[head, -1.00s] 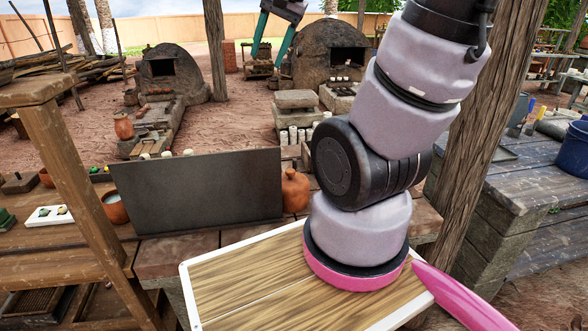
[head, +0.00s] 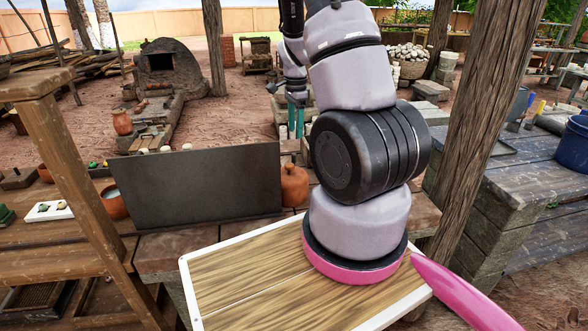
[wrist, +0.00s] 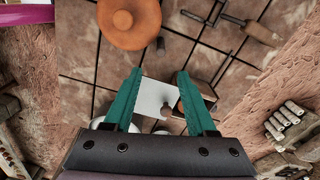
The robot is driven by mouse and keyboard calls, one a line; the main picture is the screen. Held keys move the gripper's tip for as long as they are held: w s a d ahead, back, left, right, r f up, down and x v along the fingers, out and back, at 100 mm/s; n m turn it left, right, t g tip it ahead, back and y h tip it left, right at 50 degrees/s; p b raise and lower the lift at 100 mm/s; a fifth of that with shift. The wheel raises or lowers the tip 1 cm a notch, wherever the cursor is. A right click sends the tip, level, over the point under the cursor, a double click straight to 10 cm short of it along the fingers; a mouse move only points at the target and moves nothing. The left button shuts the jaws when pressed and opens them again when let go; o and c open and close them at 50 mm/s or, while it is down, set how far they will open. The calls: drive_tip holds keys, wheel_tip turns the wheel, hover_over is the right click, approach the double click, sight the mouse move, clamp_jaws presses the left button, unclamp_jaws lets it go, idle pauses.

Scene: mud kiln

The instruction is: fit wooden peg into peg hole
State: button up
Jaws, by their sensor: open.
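My gripper (head: 296,122) points down behind the orange clay jar (head: 294,185) in the head view, its teal fingers low over the work area. In the wrist view, my gripper (wrist: 160,82) is open, with nothing held between its fingers. A pale plate (wrist: 152,95) lies below the gap, with a small brown round piece (wrist: 165,112) at its edge. A dark brown block (wrist: 196,84) is partly hidden by the right finger. A short dark cylinder (wrist: 160,46) stands near the jar. I cannot tell which small piece is the wooden peg, or make out the peg hole.
The jar (wrist: 130,20) is close above the left fingertip in the wrist view. A hammer-like tool (wrist: 262,32) lies at upper right. Rough posts or walls flank both sides. A dark upright panel (head: 200,185) hides part of the bench in the head view.

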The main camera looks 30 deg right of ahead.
sight(294, 154)
drive_tip(key=f, duration=0.9)
drive_tip(key=shift+a+f, duration=0.1)
drive_tip(key=shift+a, duration=0.15)
drive_tip(key=shift+c, duration=0.4)
clamp_jaws()
idle(0.7)
